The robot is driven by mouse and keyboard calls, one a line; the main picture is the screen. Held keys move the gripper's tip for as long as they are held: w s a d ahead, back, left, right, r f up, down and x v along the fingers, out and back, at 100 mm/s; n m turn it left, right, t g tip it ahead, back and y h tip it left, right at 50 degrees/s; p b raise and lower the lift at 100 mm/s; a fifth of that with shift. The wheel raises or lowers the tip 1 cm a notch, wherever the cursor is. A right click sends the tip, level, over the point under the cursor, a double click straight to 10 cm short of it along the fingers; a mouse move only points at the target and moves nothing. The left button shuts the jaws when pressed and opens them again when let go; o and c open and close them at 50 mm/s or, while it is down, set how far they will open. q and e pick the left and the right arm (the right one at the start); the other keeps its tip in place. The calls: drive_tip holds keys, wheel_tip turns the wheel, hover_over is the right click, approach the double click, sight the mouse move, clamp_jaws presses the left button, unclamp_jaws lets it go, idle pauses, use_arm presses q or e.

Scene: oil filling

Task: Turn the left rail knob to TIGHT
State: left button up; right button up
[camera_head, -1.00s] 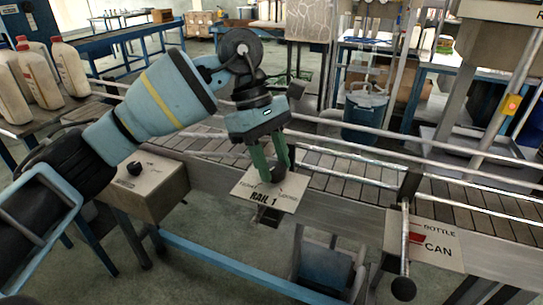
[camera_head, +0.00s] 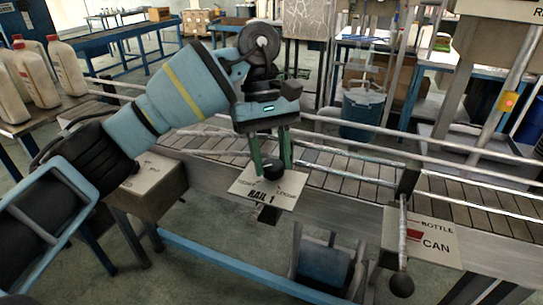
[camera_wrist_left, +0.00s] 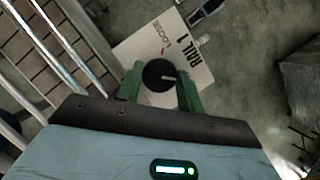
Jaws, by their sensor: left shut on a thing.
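The left rail knob (camera_head: 273,167) is a round black knob on a white plate marked RAIL 1 (camera_head: 262,196), at the near side of the conveyor. In the left wrist view the knob (camera_wrist_left: 159,76) shows a pale pointer line on its top, pointing to the right in that picture. The word LOOSE is readable on the plate (camera_wrist_left: 200,84); the TIGHT marking is not readable there. My left gripper (camera_head: 272,165) points down with its green fingers on both sides of the knob, shut on it. My right gripper is not in view.
A lever with a black ball end (camera_head: 402,285) hangs by the BOTTLE/CAN plate (camera_head: 430,240) to the right. Metal guide rails run along the conveyor (camera_head: 330,180). White jugs (camera_head: 66,68) stand far left.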

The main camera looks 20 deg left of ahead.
use_arm(q)
drive_tip(key=o, duration=0.9)
drive_tip(key=shift+o, duration=0.4)
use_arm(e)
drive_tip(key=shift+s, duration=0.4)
use_arm(q)
drive_tip(key=shift+r, duration=0.15)
drive_tip(key=p+v, duration=0.1)
drive_tip(key=v, duration=0.6)
drive_tip(key=shift+r, duration=0.25)
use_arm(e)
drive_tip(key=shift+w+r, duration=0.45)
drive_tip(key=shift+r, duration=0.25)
use_arm(q)
drive_tip(key=shift+w+a, duration=0.1)
drive_tip(key=shift+w, duration=0.05)
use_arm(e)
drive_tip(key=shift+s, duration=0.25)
use_arm(q)
drive_tip(key=shift+f, duration=0.1)
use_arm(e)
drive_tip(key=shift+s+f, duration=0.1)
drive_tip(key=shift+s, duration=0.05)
